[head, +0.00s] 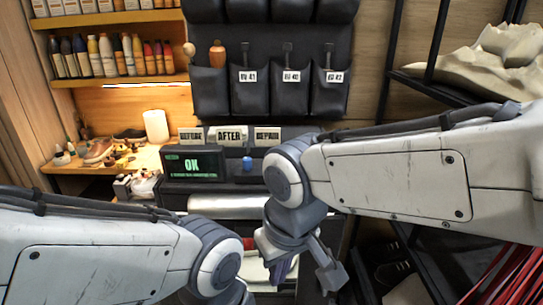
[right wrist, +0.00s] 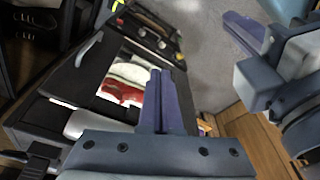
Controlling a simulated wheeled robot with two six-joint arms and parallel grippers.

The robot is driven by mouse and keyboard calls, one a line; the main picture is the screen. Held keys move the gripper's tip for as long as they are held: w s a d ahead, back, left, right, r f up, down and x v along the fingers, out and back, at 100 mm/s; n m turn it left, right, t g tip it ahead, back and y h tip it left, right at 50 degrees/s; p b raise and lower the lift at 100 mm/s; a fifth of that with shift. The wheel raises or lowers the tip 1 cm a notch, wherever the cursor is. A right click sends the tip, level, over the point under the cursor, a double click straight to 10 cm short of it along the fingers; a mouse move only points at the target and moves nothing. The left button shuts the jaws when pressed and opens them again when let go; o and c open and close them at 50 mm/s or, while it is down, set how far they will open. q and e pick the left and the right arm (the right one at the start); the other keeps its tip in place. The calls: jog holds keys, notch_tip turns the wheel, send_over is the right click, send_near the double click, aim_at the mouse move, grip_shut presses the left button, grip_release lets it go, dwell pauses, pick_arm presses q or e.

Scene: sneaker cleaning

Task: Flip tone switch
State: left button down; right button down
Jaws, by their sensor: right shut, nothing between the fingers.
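No part that I can clearly make out as a tone switch shows in either view. A small blue piece (head: 248,164) stands right of the screen. My right gripper (head: 281,268) points down in front of the unit, low in the head view. In the right wrist view its purple fingers (right wrist: 160,88) are together, with nothing between them. A purple finger of my left gripper (right wrist: 245,32) shows at upper right there; its jaw state is unclear.
A red and white item (right wrist: 125,83) lies in a dark case beyond the right fingers. Signs (head: 229,136) stand behind the screen, below hanging dark pockets (head: 290,91). Bottle shelves (head: 118,84) are at left. Dark rack bars (head: 432,88) stand at right.

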jog(key=w+r+m+t+p, duration=0.1)
jog(key=w+r+m+t, duration=0.1)
jog(key=w+r, duration=0.6)
jog(key=w+r+m+t+h, duration=0.1)
jog(key=w+r+m+t, duration=0.2)
jog(key=w+r, duration=0.5)
notch_tip(320, 180, up, 5)
jog(key=shift+w+a+r+m+p, duration=0.2)
jog(key=shift+w+a+m+p, duration=0.1)
jog(key=shift+w+a+p, duration=0.15)
jog(key=p+x, duration=0.2)
jog(key=x, duration=0.8)
jog(key=shift+w+f, duration=0.1)
jog(key=shift+f, duration=0.05)
jog(key=shift+s+f+p, duration=0.15)
jog(key=shift+f+p, duration=0.05)
jog(key=shift+f, duration=0.35)
jog(key=shift+s+f+p, duration=0.15)
jog(key=shift+f+p, duration=0.05)
jog(key=shift+f, duration=0.35)
jog(key=shift+s+f, duration=0.1)
jog(key=shift+f, duration=0.6)
